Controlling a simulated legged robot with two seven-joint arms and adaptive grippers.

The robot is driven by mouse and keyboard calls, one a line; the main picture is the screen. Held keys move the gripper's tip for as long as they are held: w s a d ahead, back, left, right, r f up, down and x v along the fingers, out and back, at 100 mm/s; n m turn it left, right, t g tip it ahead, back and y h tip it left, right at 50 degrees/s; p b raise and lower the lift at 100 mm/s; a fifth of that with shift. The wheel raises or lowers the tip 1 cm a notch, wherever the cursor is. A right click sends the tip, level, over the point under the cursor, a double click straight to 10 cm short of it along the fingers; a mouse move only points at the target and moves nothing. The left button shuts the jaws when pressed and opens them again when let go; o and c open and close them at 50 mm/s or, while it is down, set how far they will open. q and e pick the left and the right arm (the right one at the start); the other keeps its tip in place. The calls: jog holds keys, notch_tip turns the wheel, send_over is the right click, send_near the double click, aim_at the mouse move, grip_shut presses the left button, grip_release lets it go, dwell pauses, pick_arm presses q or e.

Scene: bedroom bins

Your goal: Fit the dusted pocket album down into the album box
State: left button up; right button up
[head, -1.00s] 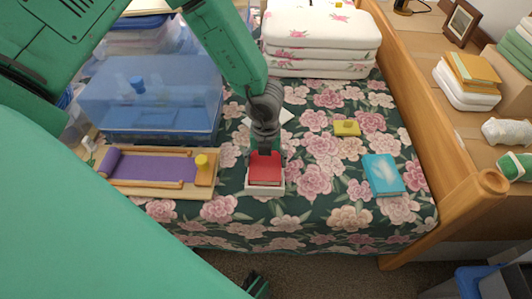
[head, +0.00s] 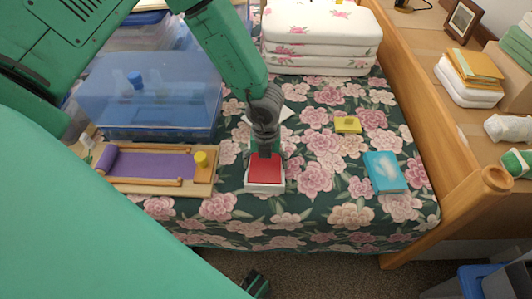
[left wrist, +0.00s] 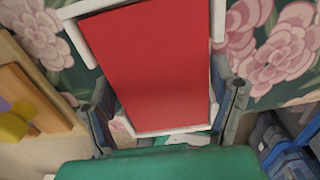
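My left gripper (head: 266,158) is over the album's back end, pointing down. Exact depth in the box is hard to tell. A dark green part at the bottom edge, seemingly my right gripper (head: 257,285), is mostly cut off.
A wooden board with a purple roll (head: 150,163) and yellow knob (head: 201,159) lies left, before a clear blue bin (head: 150,110). A yellow block (head: 347,125) and turquoise book (head: 384,172) lie right. Folded white bedding (head: 320,40) is behind. The bed's wooden rail (head: 440,115) bounds the right.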

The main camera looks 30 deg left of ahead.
aim_at(266, 162)
pick_arm(q)
jog(key=shift+o, duration=0.9)
jog(key=shift+r, duration=0.1)
notch_tip(266, 162, up, 12)
jog(key=shift+w, duration=0.1)
